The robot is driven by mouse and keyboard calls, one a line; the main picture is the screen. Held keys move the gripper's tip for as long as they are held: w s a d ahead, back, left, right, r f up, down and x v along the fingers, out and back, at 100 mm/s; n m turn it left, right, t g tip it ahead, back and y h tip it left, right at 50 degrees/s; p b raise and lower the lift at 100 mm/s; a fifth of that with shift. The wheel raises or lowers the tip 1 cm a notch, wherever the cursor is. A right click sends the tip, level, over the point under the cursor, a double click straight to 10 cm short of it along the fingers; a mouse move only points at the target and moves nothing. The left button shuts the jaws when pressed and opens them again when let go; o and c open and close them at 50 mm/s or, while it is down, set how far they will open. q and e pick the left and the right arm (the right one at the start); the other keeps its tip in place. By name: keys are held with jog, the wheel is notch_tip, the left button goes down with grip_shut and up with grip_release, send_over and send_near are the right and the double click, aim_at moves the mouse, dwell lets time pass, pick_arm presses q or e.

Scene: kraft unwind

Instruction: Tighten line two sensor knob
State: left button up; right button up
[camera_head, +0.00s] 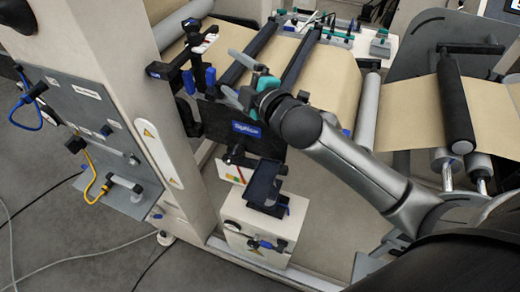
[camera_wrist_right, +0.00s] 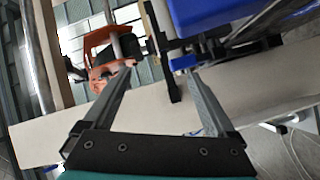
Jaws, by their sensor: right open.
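My right gripper (camera_head: 229,76) reaches in from the right in the head view, its two grey fingers spread apart and pointing left. Two blue knob-like handles, one on the left (camera_head: 188,82) and one on the right (camera_head: 210,77), hang from the black sensor bracket (camera_head: 180,67), just left of the fingertips. No label shows which is line two. In the right wrist view the open fingers (camera_wrist_right: 158,70) hold nothing; a small blue part (camera_wrist_right: 183,62) lies just beyond the right fingertip. Contact cannot be told. My left gripper is out of view.
Brown kraft web (camera_head: 335,80) runs over dark rollers behind the gripper. A beige machine column (camera_head: 95,60) stands at left, with a grey panel and hanging cables. A black tray (camera_head: 265,185) sits on a beige box below. Grey floor lies at lower left.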

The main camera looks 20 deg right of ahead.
jog(key=s+d+f+m+g+h, duration=0.1)
jog(key=s+f+m+g+h, duration=0.2)
jog(key=f, duration=1.2)
jog(key=shift+s+d+m+g+b, duration=0.25)
jog(key=shift+s+m+g, duration=1.05)
jog(key=shift+s+m, duration=1.9)
jog(key=shift+s+n, duration=0.6)
jog(key=shift+s, duration=0.05)
